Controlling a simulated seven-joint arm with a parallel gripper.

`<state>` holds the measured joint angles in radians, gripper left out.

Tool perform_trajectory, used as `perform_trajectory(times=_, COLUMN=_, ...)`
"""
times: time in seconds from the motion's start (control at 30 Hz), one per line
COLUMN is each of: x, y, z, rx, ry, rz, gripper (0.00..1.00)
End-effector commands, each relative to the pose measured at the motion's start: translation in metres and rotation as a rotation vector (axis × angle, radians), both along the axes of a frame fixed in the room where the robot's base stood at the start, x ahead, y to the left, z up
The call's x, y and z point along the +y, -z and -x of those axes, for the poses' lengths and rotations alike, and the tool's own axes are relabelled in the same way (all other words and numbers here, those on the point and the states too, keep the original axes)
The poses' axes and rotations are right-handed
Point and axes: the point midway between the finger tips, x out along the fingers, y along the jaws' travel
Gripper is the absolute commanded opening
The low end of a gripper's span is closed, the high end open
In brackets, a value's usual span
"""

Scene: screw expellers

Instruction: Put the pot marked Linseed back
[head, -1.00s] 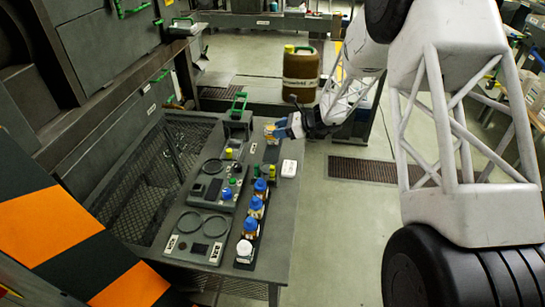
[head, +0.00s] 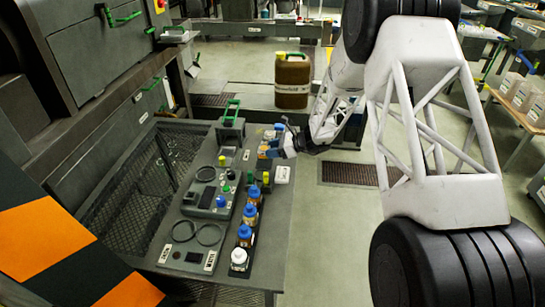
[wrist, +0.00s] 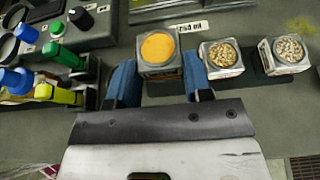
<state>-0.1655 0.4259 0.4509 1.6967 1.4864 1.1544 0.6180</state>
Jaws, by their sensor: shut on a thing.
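My gripper (wrist: 158,82) has its two blue fingers closed on the sides of a square, clear-walled pot with an orange-yellow top (wrist: 158,46). Its label is too small to read. In the head view my gripper (head: 274,148) is at the back right of the grey table, with the held pot (head: 263,152) partly hidden by the fingers. To the right in the wrist view stand two similar pots, a near one (wrist: 221,54) and a far one (wrist: 284,51), with pale seed-like contents. I cannot tell whether the held pot touches the surface beneath it.

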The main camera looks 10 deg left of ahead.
Motion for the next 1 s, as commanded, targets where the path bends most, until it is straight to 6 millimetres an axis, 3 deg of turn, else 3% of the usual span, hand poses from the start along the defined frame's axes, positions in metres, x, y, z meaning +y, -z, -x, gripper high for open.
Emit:
perform_trajectory(times=0.4, x=0.0, y=0.036, z=0.0, rx=0.002, ry=0.0, rz=0.0, gripper=0.14)
perform_trajectory(times=0.87, x=0.0, y=0.04, z=0.0, rx=0.001, ry=-0.001, rz=0.0, gripper=0.14)
perform_trajectory(times=0.9, x=0.0, y=0.039, z=0.0, rx=0.001, ry=-0.001, rz=0.0, gripper=0.52)
perform_trajectory(times=1.0, x=0.0, y=0.039, z=0.0, rx=0.001, ry=-0.001, rz=0.0, gripper=0.68)
